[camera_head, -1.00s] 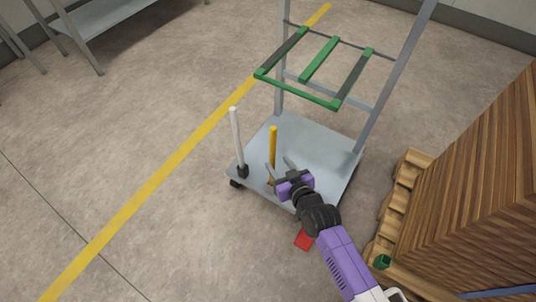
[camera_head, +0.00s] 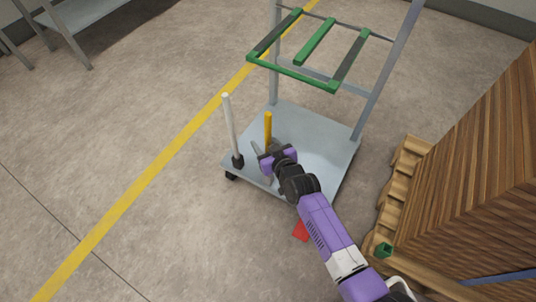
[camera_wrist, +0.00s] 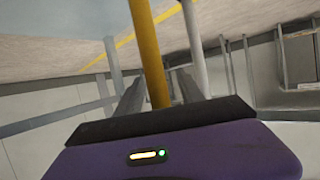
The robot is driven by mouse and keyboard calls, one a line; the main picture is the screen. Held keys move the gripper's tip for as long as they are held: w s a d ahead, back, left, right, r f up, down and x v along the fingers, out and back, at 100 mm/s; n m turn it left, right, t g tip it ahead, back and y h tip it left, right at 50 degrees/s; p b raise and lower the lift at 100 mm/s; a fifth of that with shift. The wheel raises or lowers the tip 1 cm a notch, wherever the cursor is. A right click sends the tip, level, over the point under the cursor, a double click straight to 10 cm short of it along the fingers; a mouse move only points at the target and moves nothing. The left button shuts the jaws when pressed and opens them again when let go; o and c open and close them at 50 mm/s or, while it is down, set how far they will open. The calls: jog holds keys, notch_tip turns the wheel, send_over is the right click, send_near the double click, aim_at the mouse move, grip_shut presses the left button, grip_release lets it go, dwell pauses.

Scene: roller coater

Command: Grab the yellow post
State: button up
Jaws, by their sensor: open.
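The yellow post (camera_head: 268,126) stands upright on the grey platform of the cart (camera_head: 318,145). My gripper (camera_head: 262,160) is low over the platform at the post, and it hides the post's lower part in the head view. In the wrist view the yellow post (camera_wrist: 149,55) runs between the two grey fingers of my gripper (camera_wrist: 157,85). The jaws are open, with a finger on either side of the post. I cannot tell whether either finger touches it.
A white post (camera_head: 231,130) in a black foot stands just left of the yellow post. A green frame (camera_head: 297,75) hangs on the cart's uprights above. A wooden pallet (camera_head: 398,190) with stacked boards is at the right. A red piece (camera_head: 301,231) lies beside my arm.

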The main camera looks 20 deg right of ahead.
jog(key=shift+c, duration=0.3)
grip_shut()
jog(key=shift+r, duration=0.15)
